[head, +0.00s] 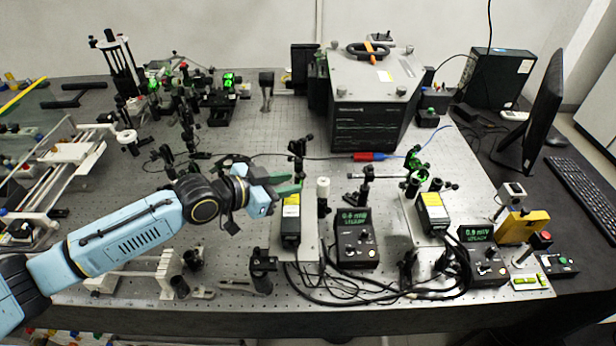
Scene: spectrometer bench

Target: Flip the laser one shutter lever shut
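Two small black laser units with yellow labels stand on the perforated bench (232,275). The left laser unit (290,224) is near the middle, and the other laser unit (433,213) is farther right. I cannot read which is laser one, and no shutter lever can be made out. My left gripper (288,182) is at the far end of the left laser unit, its fingers just above or beside it. Contact and finger gap cannot be told. My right gripper is out of view.
Two control boxes with green readouts, the left box (356,240) and the right box (482,258), stand beside the lasers with loose black cables (350,290) in front. A white post (323,192) and a dark post (298,155) are close to my gripper. A large grey instrument (372,95) stands behind.

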